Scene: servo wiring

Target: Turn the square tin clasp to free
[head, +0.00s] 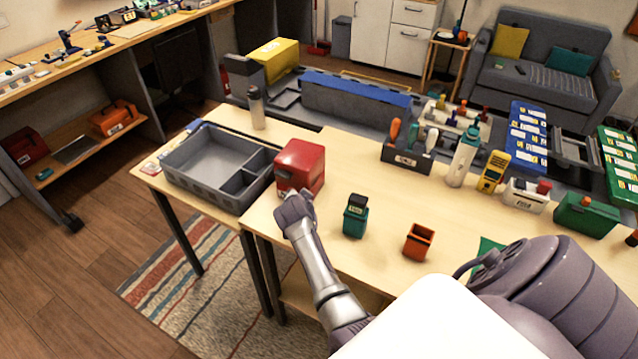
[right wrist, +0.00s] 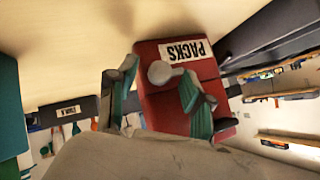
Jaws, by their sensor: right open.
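The red square tin (head: 302,165) stands on the wooden table, beside the grey tray. The right wrist view shows it close up, upside down in the picture, with a "PACKS" label (right wrist: 181,51). A round grey clasp (right wrist: 159,72) shows on the tin's near face. My right gripper (head: 291,199) is right in front of the tin. Its teal-padded fingers (right wrist: 158,98) are open, one on each side of the clasp in the picture. I cannot tell whether they touch it. The clasp is hidden behind the gripper in the head view. My left gripper is not in view.
A grey divided tray (head: 188,181) is left of the tin. A tool caddy (head: 405,162) and bottle (head: 463,158) are farther back. The table between tin and caddy is clear.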

